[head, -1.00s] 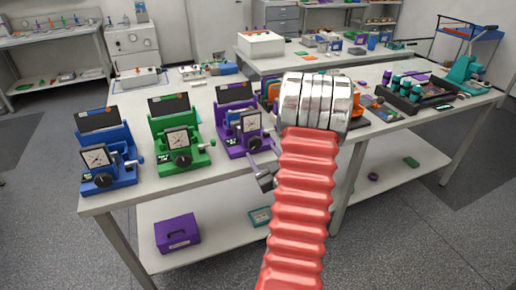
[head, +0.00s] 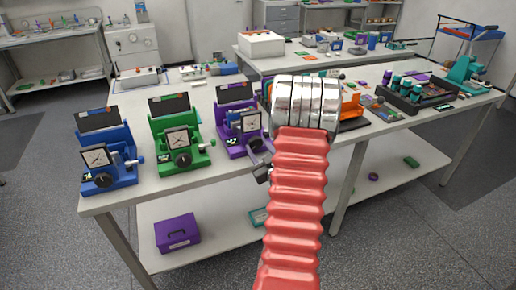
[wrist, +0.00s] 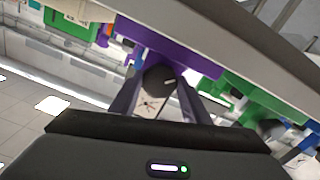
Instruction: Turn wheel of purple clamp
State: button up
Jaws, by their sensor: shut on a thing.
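The purple clamp (head: 232,137) stands on the bench, right of the green clamp, with a dark screen panel behind it and a square dial on its front. Its purple body also shows in the wrist view (wrist: 198,62). Its dark round wheel (wrist: 158,77) sits below the body in the wrist view, between the fingers of my gripper (wrist: 162,86). My gripper is shut on the wheel, one finger on each side. In the head view my gripper (head: 261,158) is at the front of the clamp, and my arm partly hides it and the clamp's right side.
A green clamp (head: 165,143) and a blue clamp (head: 93,160) stand to the left on the same bench (head: 130,200). An orange device (head: 351,108) and a dark tray (head: 410,102) stand to the right. A purple box (head: 177,233) lies on the lower shelf.

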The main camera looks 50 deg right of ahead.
jog(key=c, duration=0.4)
jog(key=shift+m, duration=1.8)
jog(key=shift+a, duration=0.1)
jog(key=o, duration=1)
jog(key=v, duration=1.3)
jog(key=shift+s+a+f, duration=0.15)
jog(key=shift+s, duration=0.15)
